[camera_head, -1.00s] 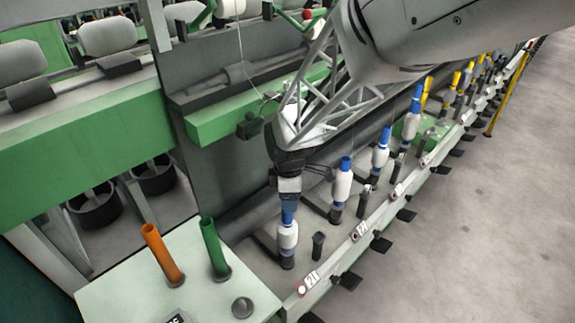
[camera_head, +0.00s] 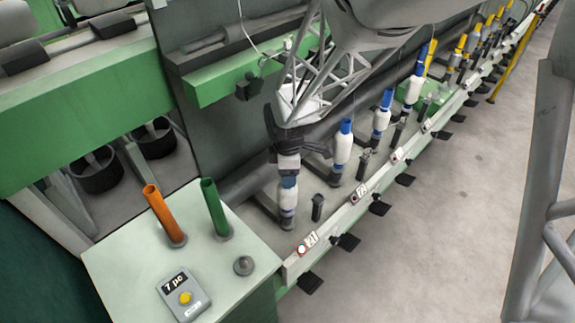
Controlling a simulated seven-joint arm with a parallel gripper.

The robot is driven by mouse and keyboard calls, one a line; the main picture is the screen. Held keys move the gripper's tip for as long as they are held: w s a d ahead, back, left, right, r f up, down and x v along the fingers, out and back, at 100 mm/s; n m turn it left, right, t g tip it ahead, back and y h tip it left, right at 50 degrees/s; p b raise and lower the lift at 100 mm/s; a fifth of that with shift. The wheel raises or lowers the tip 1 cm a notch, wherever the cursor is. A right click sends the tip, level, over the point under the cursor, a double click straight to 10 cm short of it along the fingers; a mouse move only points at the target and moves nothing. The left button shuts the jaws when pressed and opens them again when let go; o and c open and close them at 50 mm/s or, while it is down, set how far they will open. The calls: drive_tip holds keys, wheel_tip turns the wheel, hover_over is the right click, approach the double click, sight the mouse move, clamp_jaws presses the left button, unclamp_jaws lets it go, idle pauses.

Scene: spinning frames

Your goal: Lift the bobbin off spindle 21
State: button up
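The bobbin (camera_head: 287,200) on spindle 21 is white with a blue tube top. It stands upright on its dark spindle base behind the rail label 21 (camera_head: 310,238). My gripper (camera_head: 288,171) is directly above it and points down, with its lower end at or around the blue top. The fingers are too small and dark to tell if they are open or touching the tube.
More blue-and-white bobbins (camera_head: 342,149) stand along the rail behind; a short dark post (camera_head: 317,207) is close at the right. An orange tube (camera_head: 164,214), a green tube (camera_head: 214,207) and a button box (camera_head: 184,296) are on the pale table.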

idle(0.4)
clamp_jaws()
